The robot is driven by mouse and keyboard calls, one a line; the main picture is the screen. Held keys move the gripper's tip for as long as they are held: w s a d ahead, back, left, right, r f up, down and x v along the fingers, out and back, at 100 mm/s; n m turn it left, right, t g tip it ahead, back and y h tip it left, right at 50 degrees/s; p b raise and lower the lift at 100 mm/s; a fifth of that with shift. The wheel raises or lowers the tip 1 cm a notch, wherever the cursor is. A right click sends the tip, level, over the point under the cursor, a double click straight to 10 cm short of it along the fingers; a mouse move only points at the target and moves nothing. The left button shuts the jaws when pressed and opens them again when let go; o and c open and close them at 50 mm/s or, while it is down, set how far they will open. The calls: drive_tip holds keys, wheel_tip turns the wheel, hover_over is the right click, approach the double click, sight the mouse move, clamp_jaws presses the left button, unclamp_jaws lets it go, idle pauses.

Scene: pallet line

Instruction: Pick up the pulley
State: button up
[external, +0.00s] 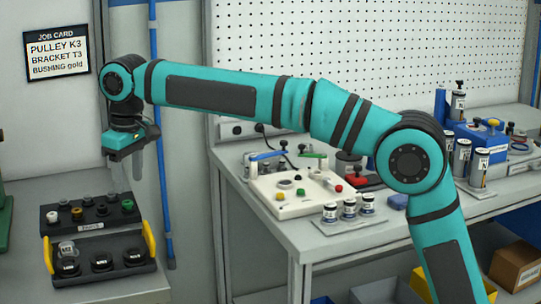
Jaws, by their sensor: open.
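A dark two-step tray (120,237) with yellow end handles stands at the lower left. Its lower step holds three black round parts with small pale labels, at the left (68,269), the middle (102,261) and the right (134,258). These look like the pulleys; I cannot read their labels surely, so I cannot tell which is K3. A grey labelled part (66,248), perhaps a bracket, sits behind the left one. My gripper (119,186) points down above the tray's back row, apart from the parts. Its thin fingers are faint, open, with nothing seen between them.
The upper step holds small bushings, including a white one (52,216) and a green one (127,206). A job card (57,57) reads PULLEY K3, BRACKET T3, BUSHING gold. A blue pipe (161,190) runs down right of the tray. A cluttered workbench (300,235) stands further right.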

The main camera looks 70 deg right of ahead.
drive_tip(key=w+f, duration=0.2)
hover_over(134, 254)
drive_tip(key=shift+g, duration=0.4)
drive_tip(key=f, duration=1.1)
drive_tip(key=shift+w+f, duration=0.35)
drive_tip(key=shift+f, duration=0.05)
drive_tip(key=shift+s+f, duration=0.15)
drive_tip(key=shift+f, duration=1.15)
drive_tip(key=shift+s+f, duration=0.15)
drive_tip(key=shift+f, duration=1.15)
drive_tip(key=c, duration=0.7)
